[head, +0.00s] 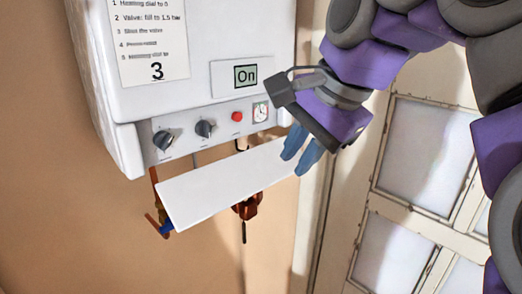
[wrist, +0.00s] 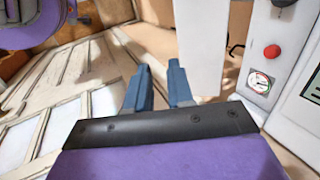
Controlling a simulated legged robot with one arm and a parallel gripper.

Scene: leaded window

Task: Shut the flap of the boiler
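The white boiler (head: 195,85) hangs on the wall at the upper left of the head view. Its flap (head: 225,185), a long white panel, is open and hangs out below the control strip, leaving the dials exposed. My gripper (head: 295,150) is at the flap's right end, its blue fingers overlapping that end in the picture. In the wrist view the two fingers (wrist: 160,70) stand apart with nothing between them. The flap (wrist: 203,40) shows just right of the fingers there. I cannot tell whether they touch it.
The control strip has two dark knobs (head: 205,128), a red button (head: 237,116) and a gauge (head: 261,112), also in the wrist view (wrist: 259,82). Pipes with a blue-handled valve (head: 166,228) hang below. A paned door (head: 420,160) stands at the right.

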